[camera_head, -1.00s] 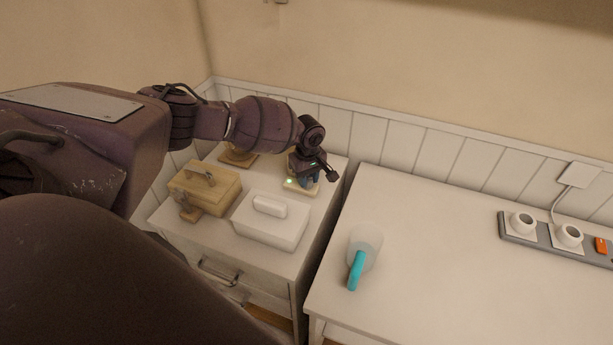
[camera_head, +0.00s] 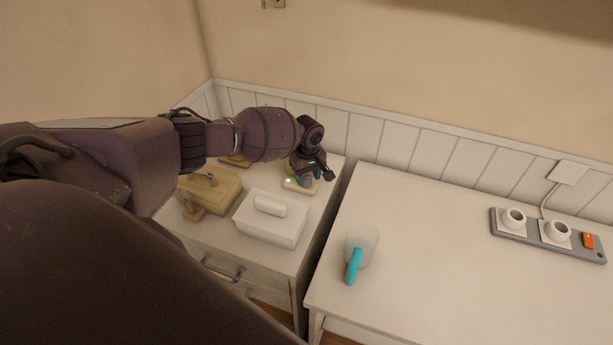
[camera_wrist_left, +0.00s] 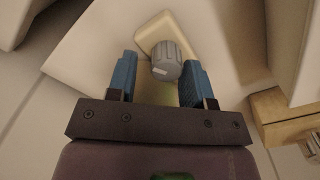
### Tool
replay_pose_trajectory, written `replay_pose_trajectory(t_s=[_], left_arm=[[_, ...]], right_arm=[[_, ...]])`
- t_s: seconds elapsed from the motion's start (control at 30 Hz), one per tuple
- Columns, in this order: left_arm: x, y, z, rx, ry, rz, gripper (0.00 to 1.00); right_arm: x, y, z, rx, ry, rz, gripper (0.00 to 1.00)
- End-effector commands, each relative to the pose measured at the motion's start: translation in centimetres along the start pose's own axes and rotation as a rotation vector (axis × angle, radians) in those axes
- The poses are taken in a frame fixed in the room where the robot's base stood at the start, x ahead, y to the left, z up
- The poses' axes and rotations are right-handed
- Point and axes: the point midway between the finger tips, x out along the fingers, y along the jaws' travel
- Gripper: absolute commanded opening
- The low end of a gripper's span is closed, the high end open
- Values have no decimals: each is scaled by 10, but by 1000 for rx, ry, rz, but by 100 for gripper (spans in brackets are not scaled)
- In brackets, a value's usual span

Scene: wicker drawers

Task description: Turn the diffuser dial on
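In the head view my left gripper (camera_head: 310,174) hides much of the diffuser. My right gripper is out of view.
A white lidded box (camera_head: 270,222) and a wooden box (camera_head: 210,190) stand in front of the diffuser. The wall is close behind.

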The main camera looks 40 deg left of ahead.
Motion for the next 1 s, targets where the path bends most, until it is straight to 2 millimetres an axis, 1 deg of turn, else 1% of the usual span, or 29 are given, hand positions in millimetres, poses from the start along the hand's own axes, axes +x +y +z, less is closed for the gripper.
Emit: replay_pose_trajectory(t_s=[0.27,0.37,0.43,0.57,0.73,0.9,1.0], left_arm=[[3,-3,1,-1,-2,-8,54],[1,-4,1,-1,-2,-8,54],[-5,-3,1,0,-2,-7,54],[-24,-3,0,0,-1,-6,54],[-56,-3,0,0,-1,-6,54],[-83,-2,0,0,-1,-6,54],[-94,-2,0,0,-2,-6,54]], right_arm=[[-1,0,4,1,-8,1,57],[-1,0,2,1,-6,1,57],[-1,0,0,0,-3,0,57],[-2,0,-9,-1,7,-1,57],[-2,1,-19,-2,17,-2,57],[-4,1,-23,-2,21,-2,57],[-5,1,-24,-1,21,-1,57]])
